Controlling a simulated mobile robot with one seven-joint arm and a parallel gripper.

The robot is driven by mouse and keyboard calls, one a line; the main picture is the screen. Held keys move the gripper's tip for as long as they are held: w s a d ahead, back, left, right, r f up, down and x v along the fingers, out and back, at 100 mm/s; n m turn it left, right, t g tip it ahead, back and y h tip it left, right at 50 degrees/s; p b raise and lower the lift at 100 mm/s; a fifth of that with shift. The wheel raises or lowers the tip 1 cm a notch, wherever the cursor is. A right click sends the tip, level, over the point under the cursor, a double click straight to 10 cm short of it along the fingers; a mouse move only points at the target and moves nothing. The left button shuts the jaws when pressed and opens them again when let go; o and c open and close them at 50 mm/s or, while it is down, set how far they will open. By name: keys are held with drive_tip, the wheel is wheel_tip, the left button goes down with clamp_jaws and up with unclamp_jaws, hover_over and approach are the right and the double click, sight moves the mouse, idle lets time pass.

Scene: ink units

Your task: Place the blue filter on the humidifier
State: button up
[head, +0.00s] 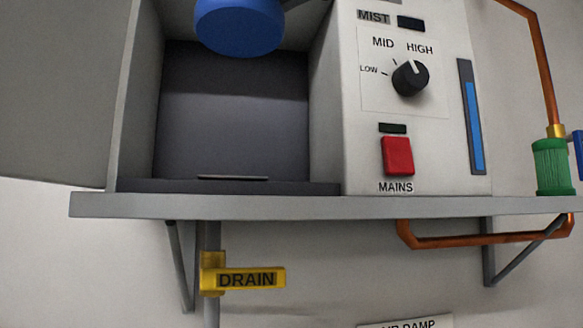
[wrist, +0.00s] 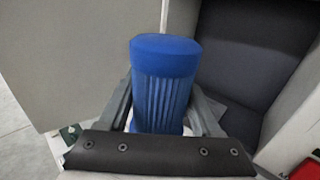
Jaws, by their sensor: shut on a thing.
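My gripper (wrist: 165,105) is shut on the blue filter (wrist: 165,58), a ribbed cylinder with a smooth cap. The fingers lie along its two sides, and its capped end points away from my wrist. In the head view a smooth blue end (head: 240,28), which looks like the filter's cap, shows at the top edge in front of the humidifier's open bay; the rest is out of frame. The humidifier (head: 345,130) stands on a shelf, its dark bay (head: 233,120) empty in the visible part. The bay also shows behind the filter in the wrist view (wrist: 255,50).
An open grey door panel (head: 60,90) stands left of the bay. The control face with its knob (head: 410,78) and red mains switch (head: 397,156) is to the right. A green filter (head: 553,167) stands on the shelf (head: 300,206). A yellow drain handle (head: 245,279) hangs below.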

drive_tip(key=w+a+f, duration=0.1)
drive_tip(key=w, duration=0.5)
drive_tip(key=w+a+p, duration=0.1)
drive_tip(key=w+a, duration=0.1)
drive_tip(key=w, duration=0.4)
drive_tip(key=w+a+f, duration=0.1)
drive_tip(key=w, duration=0.5)
drive_tip(key=shift+w+a+f, duration=0.25)
drive_tip(key=shift+w+f, duration=0.05)
drive_tip(key=shift+w, duration=0.1)
drive_tip(key=shift+s+f, duration=0.1)
drive_tip(key=shift+f, duration=0.05)
wheel_tip(320, 180, down, 4)
drive_tip(key=shift+r+b, duration=0.2)
drive_tip(key=shift+b, duration=0.35)
drive_tip(key=shift+w+f, duration=0.25)
drive_tip(key=shift+w, duration=0.05)
drive_tip(key=shift+f, duration=0.1)
